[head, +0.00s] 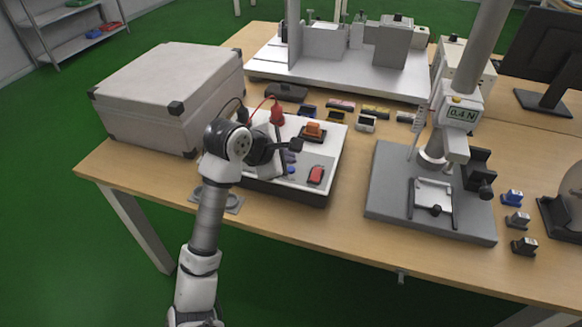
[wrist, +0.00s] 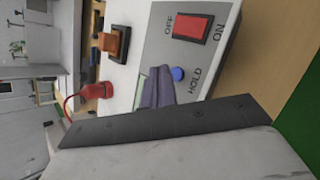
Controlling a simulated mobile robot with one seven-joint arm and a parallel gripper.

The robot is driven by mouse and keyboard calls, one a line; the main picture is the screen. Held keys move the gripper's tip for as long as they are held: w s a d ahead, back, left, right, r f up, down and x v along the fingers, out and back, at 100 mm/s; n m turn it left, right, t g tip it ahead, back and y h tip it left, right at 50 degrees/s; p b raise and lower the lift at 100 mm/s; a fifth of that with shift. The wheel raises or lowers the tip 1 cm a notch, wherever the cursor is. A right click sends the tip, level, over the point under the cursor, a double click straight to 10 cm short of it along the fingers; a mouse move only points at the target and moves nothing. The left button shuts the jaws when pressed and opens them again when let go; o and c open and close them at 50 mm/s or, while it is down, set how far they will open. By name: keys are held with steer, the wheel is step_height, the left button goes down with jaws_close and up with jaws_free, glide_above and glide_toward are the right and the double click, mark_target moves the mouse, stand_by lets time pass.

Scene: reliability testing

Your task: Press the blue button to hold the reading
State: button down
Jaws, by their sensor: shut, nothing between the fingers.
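The blue button (wrist: 177,74) sits on the grey panel of a white instrument box, beside the word HOLD in the wrist view. It also shows as a small blue spot in the head view (head: 291,169). My gripper (wrist: 158,88) is shut and empty, its purplish fingers together close beside the button. In the head view my gripper (head: 289,157) is over the middle of the box. The wrist view shows a gap in the picture between fingertips and button; their height above the panel is unclear. A greenish display (wrist: 141,88) is partly hidden behind the fingers.
A red plug with a cable (head: 277,115) stands at the box's back. A large grey case (head: 165,90) is left, and a force-test stand (head: 385,190) is right.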

steer(key=shift+f+b, duration=0.9)
steer(key=shift+b, duration=0.8)
stand_by(0.5)
steer(key=shift+r, duration=0.9)
step_height(320, 180, up, 6)
steer(key=shift+p, duration=1)
